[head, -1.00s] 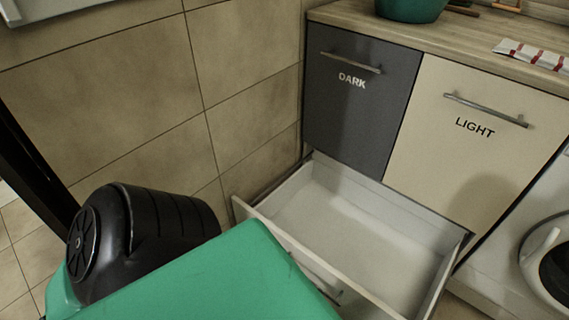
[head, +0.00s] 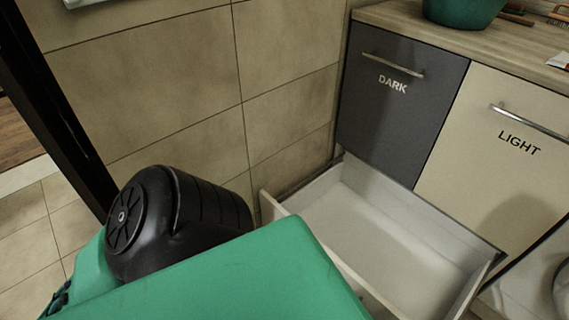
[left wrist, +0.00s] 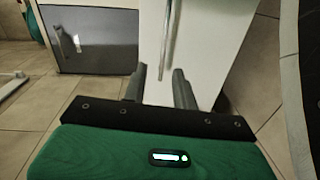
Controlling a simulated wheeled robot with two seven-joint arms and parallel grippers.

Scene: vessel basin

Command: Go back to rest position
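My left arm, green and black, crosses the lower left of the head view, but its gripper is hidden there. A pale front with a long handle (left wrist: 167,40) lies beyond the fingers. My right gripper shows in neither view.
An open, empty white drawer (head: 385,235) sticks out below the grey DARK door (head: 395,105) and cream LIGHT door (head: 500,145). A green basin (head: 462,10) stands on the wooden counter (head: 400,20). A tiled wall (head: 150,80) stands at left; a washing machine edge shows at right.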

